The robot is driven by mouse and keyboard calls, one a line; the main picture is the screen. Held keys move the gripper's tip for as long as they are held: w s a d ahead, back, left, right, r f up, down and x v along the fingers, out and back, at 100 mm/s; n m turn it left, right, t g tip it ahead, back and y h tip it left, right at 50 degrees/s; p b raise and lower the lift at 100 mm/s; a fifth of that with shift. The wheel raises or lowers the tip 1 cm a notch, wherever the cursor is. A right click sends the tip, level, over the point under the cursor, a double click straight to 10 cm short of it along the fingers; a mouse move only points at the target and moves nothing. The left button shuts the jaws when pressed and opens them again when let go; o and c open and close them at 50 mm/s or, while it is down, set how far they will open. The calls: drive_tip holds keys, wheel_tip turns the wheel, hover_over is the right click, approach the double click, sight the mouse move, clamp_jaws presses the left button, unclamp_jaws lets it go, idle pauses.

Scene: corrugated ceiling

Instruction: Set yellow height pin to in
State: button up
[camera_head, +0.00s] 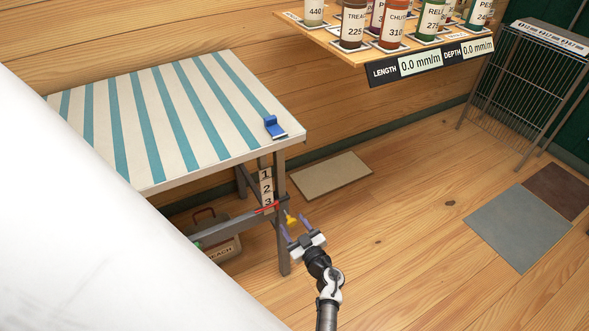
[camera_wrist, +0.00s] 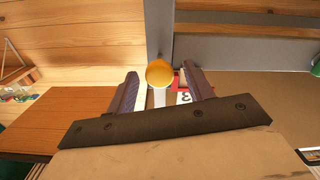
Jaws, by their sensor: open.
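The yellow height pin (camera_head: 291,219) is on the table's leg assembly, near the numbered strip (camera_head: 267,188) marked 1, 2 and 3. In the head view a red pointer (camera_head: 266,209) lies level with the 3. In the wrist view the pin (camera_wrist: 159,73) shows as a round yellow knob just past the fingertips, between them. My gripper (camera_head: 296,229) is open, with a purple finger on either side of the pin; it also shows in the wrist view (camera_wrist: 162,82). I cannot tell whether the fingers touch the pin.
The striped table (camera_head: 290,129) carries a blue clamp-like piece (camera_head: 274,126). A case (camera_head: 222,245) sits under it. A shelf of labelled bottles (camera_head: 352,57) hangs at the upper right, above a flat mat (camera_head: 331,175). A wire rack (camera_head: 520,85) stands far right.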

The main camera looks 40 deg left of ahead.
sight(293, 224)
drive_tip(key=shift+c, duration=0.3)
clamp_jaws()
drive_tip(key=shift+p+x, duration=0.35)
drive_tip(key=shift+x, duration=1.15)
drive_tip(key=shift+o, duration=0.3)
unclamp_jaws()
drive_tip(key=p+v, duration=0.1)
drive_tip(key=v, duration=1.2)
drive_tip(key=shift+s+d, duration=0.15)
drive_tip(key=shift+d, duration=0.15)
